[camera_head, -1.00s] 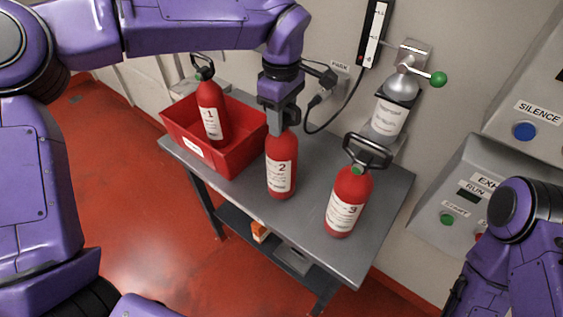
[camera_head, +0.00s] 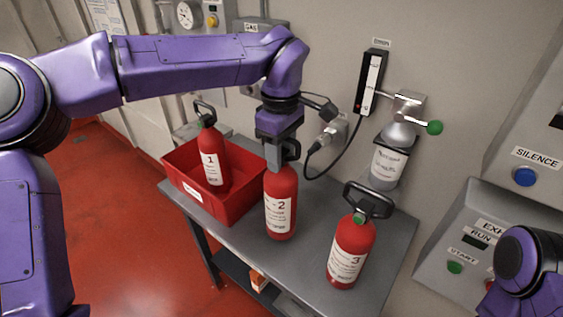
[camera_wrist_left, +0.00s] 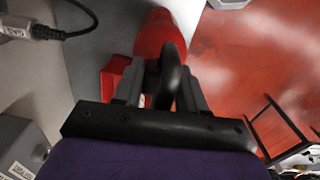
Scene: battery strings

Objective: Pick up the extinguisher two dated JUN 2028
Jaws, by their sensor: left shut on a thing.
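Extinguisher two (camera_head: 280,190) is a red cylinder with a white label marked 2, upright at the middle of the grey table. The label's date is too small to read. My left gripper (camera_head: 283,152) is above it, shut on its black handle. In the left wrist view the handle (camera_wrist_left: 171,75) sits between the fingers, with the red body (camera_wrist_left: 157,33) beyond. I cannot tell whether its base touches the table. My right gripper is out of view.
Extinguisher 1 (camera_head: 212,160) stands in a red bin (camera_head: 240,200) on the left. Extinguisher 3 (camera_head: 352,250) stands at the right on the table (camera_head: 315,215). A silver cylinder (camera_head: 390,160) and black cable (camera_head: 340,165) are at the wall behind. A control panel (camera_head: 450,240) is at the right.

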